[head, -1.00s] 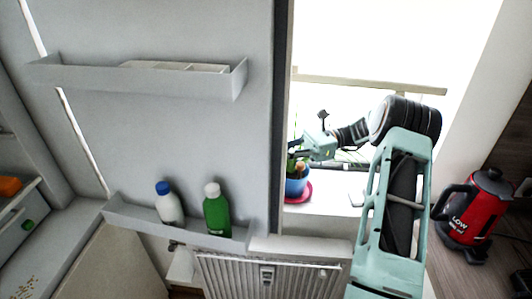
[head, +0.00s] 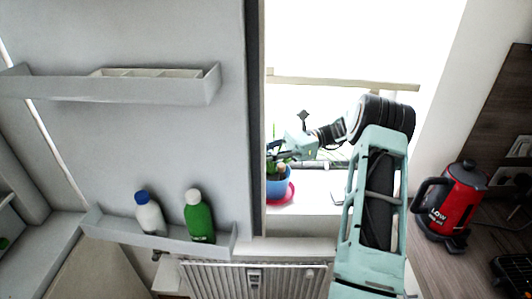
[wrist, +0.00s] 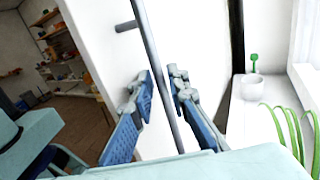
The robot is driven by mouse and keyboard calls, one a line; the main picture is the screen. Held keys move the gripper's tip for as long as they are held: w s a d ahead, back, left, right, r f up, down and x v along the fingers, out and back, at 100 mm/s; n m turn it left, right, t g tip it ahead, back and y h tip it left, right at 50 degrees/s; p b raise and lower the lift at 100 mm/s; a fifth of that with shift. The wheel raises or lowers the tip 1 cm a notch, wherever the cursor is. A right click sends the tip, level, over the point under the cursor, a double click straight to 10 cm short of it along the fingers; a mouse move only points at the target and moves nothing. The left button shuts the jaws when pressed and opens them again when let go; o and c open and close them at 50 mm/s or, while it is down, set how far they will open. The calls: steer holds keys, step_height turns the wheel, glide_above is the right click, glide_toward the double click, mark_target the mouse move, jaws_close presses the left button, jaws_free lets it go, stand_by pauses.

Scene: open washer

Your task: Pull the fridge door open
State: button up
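The fridge door (head: 150,150) stands open in the head view, its inner face with two shelves toward me. In the wrist view, the door's outer face (wrist: 205,35) is white, with a long grey bar handle (wrist: 153,60). My gripper (wrist: 163,82) has its blue-padded fingers apart, one on each side of the handle. I see a gap on the left side; whether the right finger touches the bar I cannot tell. In the head view my gripper (head: 278,152) is small and partly hidden beyond the door edge.
A white bottle (head: 149,215) and a green bottle (head: 199,218) stand on the lower door shelf (head: 130,232). A radiator (head: 255,280) is below the window. A plant pot (head: 278,187) stands on the sill beside the door edge. A red kettle (head: 460,200) is on the counter at right.

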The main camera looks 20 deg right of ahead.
steer(key=w+d, duration=0.1)
steer(key=d, duration=0.8)
steer(key=shift+d, duration=0.3)
steer(key=shift+d, duration=0.1)
steer(key=shift+w+d, duration=0.15)
steer(key=shift+d, duration=0.85)
